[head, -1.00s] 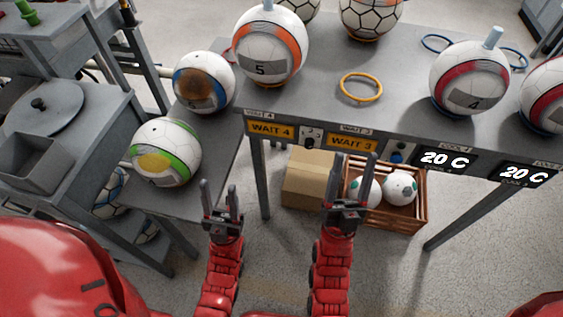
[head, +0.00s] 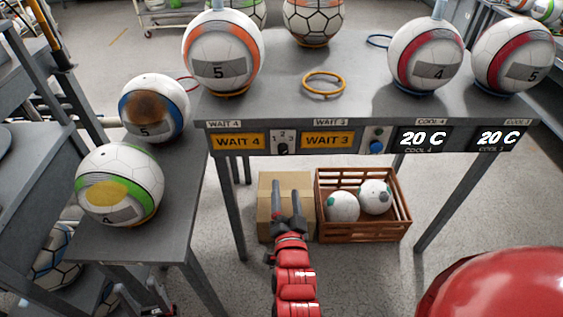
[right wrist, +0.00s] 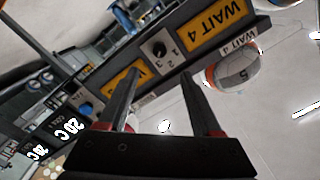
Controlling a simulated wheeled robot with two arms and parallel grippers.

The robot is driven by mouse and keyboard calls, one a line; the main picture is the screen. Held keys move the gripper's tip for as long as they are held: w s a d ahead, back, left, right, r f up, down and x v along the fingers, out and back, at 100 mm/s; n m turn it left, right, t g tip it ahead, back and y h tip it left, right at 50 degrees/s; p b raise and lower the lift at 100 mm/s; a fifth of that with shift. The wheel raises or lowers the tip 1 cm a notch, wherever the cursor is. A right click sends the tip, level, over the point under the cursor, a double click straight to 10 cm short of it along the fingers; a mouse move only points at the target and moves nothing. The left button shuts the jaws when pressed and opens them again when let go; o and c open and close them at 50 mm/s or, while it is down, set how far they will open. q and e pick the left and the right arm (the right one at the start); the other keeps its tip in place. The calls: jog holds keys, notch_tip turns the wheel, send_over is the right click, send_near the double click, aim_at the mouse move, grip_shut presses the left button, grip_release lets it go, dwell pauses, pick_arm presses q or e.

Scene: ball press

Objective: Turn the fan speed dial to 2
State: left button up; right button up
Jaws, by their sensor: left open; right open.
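The fan speed dial (head: 282,149) is a small dark knob on a light plate with numerals, on the table's front edge between two yellow panels, WAIT 4 (head: 238,142) and WAIT 3 (head: 328,142). The dial also shows in the right wrist view (right wrist: 160,50); its exact setting is hard to read. My right gripper (head: 287,190) is open and empty, below and in front of the dial, apart from it. Its two fingers show in the right wrist view (right wrist: 165,85), with the dial beyond their tips. My left gripper (head: 130,276) is open at the lower left, partly cut off and dark.
A blue button (head: 376,147) and two 20 C displays (head: 423,139) are right of the dial. Several balls stand on the table (head: 345,107). Below are a cardboard box (head: 268,215) and a crate (head: 363,233) with two balls. A lower side table (head: 180,225) is left.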

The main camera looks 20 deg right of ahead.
aim_at(283, 153)
jog(key=b+x, duration=0.1)
jog(key=x, duration=1.2)
jog(key=shift+d+r, duration=0.1)
jog(key=shift+c, duration=0.3)
grip_shut()
